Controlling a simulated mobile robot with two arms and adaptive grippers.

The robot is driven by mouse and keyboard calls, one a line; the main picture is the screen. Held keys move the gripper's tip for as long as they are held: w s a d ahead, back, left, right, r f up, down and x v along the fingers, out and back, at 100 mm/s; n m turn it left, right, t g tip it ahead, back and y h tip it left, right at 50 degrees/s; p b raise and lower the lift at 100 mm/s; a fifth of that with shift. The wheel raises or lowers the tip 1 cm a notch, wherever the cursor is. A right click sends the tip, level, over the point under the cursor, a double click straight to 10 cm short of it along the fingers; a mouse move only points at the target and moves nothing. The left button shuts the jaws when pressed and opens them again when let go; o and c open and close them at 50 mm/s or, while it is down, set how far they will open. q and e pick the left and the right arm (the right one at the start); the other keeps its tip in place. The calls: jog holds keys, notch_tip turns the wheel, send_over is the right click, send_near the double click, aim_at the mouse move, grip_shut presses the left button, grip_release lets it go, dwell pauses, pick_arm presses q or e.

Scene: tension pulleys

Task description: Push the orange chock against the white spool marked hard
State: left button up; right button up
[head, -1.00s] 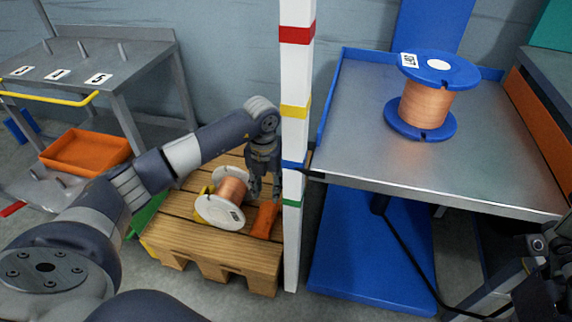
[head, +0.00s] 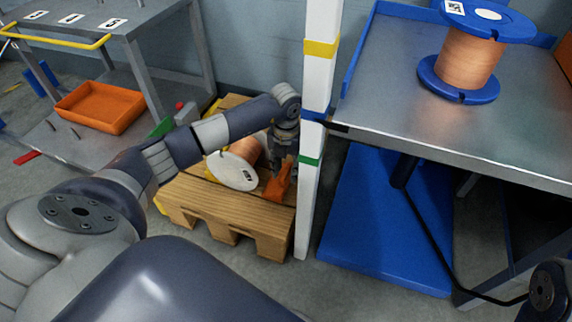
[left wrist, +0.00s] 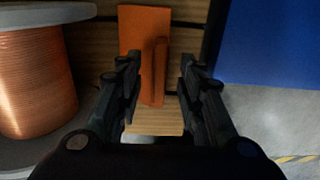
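The white spool (head: 234,172) with copper wire lies on its side on the wooden pallet (head: 225,207); its label is too small to read. In the left wrist view, its copper winding (left wrist: 35,80) is at the left. The orange chock (head: 279,183) lies on the pallet to the right of the spool, with a gap between them in the wrist view. My left gripper (head: 284,160) is low over the chock. In the left wrist view, its fingers (left wrist: 160,62) are apart, either side of the chock's raised rib (left wrist: 158,75); I cannot tell whether they touch it. My right gripper is out of view.
A striped white post (head: 312,190) stands just right of the gripper. Right of it are a metal table (head: 400,110) with a blue spool (head: 468,62) and a blue panel (head: 385,220) below. A grey cart with an orange tray (head: 100,107) is at the left.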

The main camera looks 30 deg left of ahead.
aim_at(270, 180)
pick_arm(q)
grip_shut()
jog(key=shift+s+a, duration=0.2)
jog(key=shift+a, duration=0.7)
jog(key=shift+s+a+p, duration=0.1)
jog(key=shift+a+p, duration=0.2)
jog(key=shift+s+a, duration=0.15)
jog(key=shift+a, duration=0.5)
jog(key=shift+s+a, duration=0.15)
jog(key=shift+a, duration=0.5)
grip_release()
